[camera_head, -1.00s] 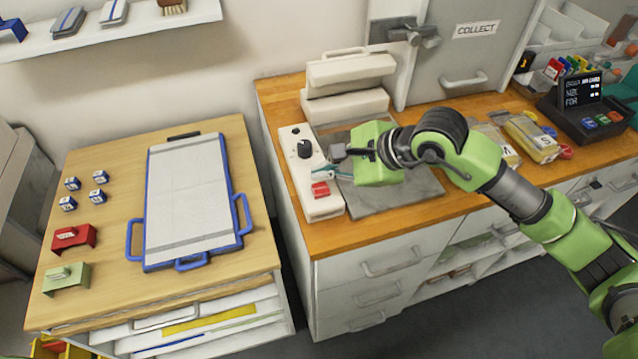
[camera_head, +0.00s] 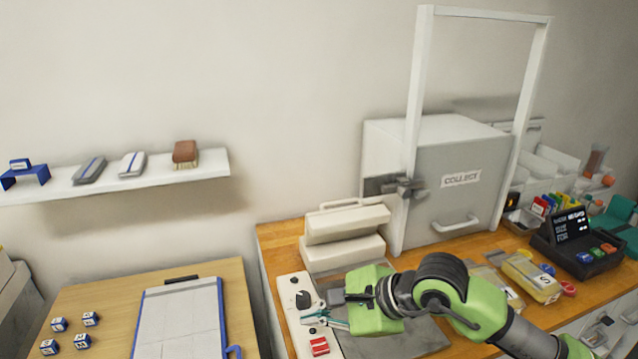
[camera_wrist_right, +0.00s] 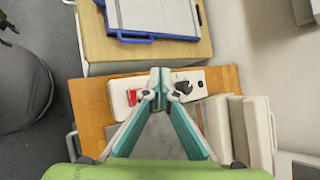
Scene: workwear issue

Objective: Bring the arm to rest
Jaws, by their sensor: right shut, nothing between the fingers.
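My right gripper (camera_head: 322,316) is shut and empty. In the head view it points left, over the white control panel (camera_head: 288,291) with a black knob and a red switch at the left end of the wooden counter. The right wrist view shows its fingertips (camera_wrist_right: 160,72) together above that panel, between the red switch and the black knob. I cannot tell its exact height above the panel. My right arm (camera_head: 440,292) comes in from the lower right over the counter. My left gripper is in neither view.
A white press-like block (camera_head: 345,232) stands behind the panel. A grey COLLECT cabinet (camera_head: 455,205) stands at the back. Bagged goods (camera_head: 532,275) and a dark terminal (camera_head: 575,235) are at the right. A table with a blue-framed board (camera_head: 180,318) is at the left, across a gap.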

